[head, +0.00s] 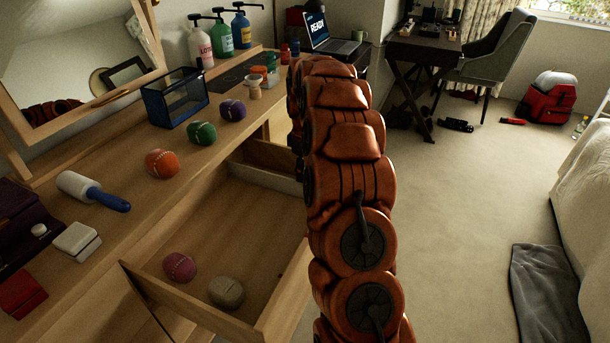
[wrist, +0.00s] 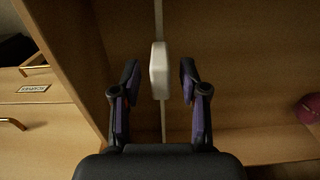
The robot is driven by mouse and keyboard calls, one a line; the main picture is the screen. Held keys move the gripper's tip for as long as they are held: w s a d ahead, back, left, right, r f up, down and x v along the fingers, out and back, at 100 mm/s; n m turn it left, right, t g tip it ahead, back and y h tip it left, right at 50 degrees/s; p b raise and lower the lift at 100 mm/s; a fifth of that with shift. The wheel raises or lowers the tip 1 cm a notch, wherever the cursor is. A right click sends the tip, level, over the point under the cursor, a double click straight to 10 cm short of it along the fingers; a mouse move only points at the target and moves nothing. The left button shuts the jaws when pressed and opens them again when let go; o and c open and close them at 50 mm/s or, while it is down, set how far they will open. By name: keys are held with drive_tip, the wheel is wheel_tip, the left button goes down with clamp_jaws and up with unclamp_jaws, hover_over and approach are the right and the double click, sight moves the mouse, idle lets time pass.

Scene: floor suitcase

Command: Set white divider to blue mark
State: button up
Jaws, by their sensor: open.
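In the wrist view, a white block (wrist: 159,70) sits on a thin pale strip that runs up and down the picture; they look like the divider's grip and top edge. My gripper (wrist: 159,80) is open, with one finger on each side of the block and a visible gap on both sides. In the head view, the open wooden drawer (head: 215,205) has a pale panel (head: 265,179) across its far part, perhaps the divider. My arm hides my gripper there. I see no blue mark in either view.
A pink ball (head: 179,267) and a beige ball (head: 226,292) lie in the drawer; the pink one also shows in the wrist view (wrist: 309,109). The dresser top holds several balls, a lint roller (head: 92,191) and a blue basket (head: 176,98).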

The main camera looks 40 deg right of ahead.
wheel_tip(320, 180, down, 2)
clamp_jaws()
idle(0.5)
idle(0.3)
